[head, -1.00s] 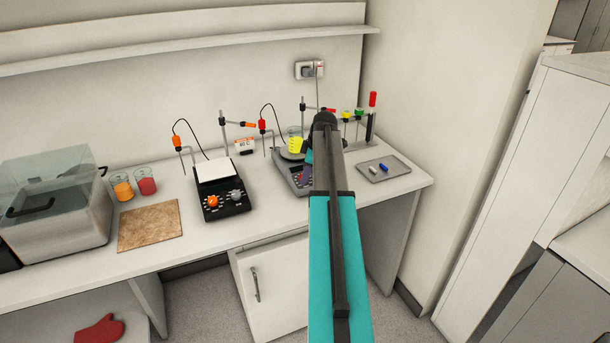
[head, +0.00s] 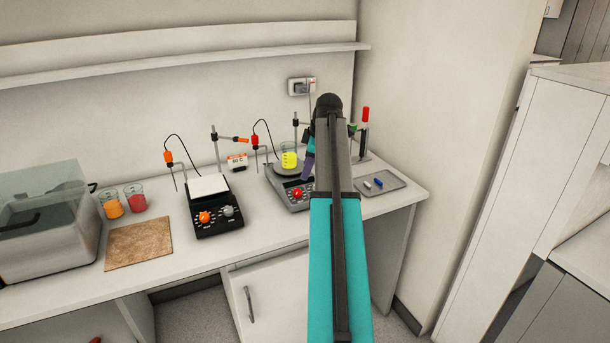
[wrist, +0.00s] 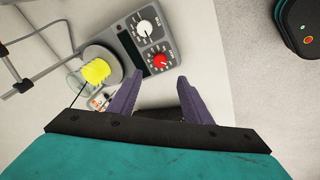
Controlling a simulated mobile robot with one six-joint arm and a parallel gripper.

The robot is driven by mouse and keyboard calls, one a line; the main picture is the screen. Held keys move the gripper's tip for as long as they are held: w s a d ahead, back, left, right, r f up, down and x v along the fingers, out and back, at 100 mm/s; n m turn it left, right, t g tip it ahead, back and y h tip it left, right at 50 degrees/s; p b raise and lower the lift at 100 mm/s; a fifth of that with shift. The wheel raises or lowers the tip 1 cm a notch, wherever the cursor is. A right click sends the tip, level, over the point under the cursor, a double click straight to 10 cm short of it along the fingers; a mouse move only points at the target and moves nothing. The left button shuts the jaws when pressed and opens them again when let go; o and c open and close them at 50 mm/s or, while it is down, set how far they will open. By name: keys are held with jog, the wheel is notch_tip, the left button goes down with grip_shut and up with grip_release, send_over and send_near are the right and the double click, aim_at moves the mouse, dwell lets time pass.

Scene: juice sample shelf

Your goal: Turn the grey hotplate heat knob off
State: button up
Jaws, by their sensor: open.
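The grey hotplate (head: 275,187) stands on the bench with a beaker of yellow liquid (head: 289,160) on its round plate. Its red knob (head: 297,193) shows on the front panel. In the wrist view the grey hotplate (wrist: 131,48) is upper left, with the red knob (wrist: 161,60) and a white knob (wrist: 145,28) on its panel. The small lettering is hard to read. My gripper (wrist: 158,82) is open and empty, its purple fingers pointing toward the red knob, apart from it. In the head view my arm hides part of the hotplate's right side.
A black hotplate (head: 217,229) with orange and grey knobs stands left of the grey one. A grey tray (head: 393,189) with small white and blue pieces lies to the right. Stands and probes rise behind. A brown board (head: 139,244) lies left of the black hotplate.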

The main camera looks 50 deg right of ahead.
jog(key=shift+s+r, duration=0.25)
jog(key=shift+r, duration=0.4)
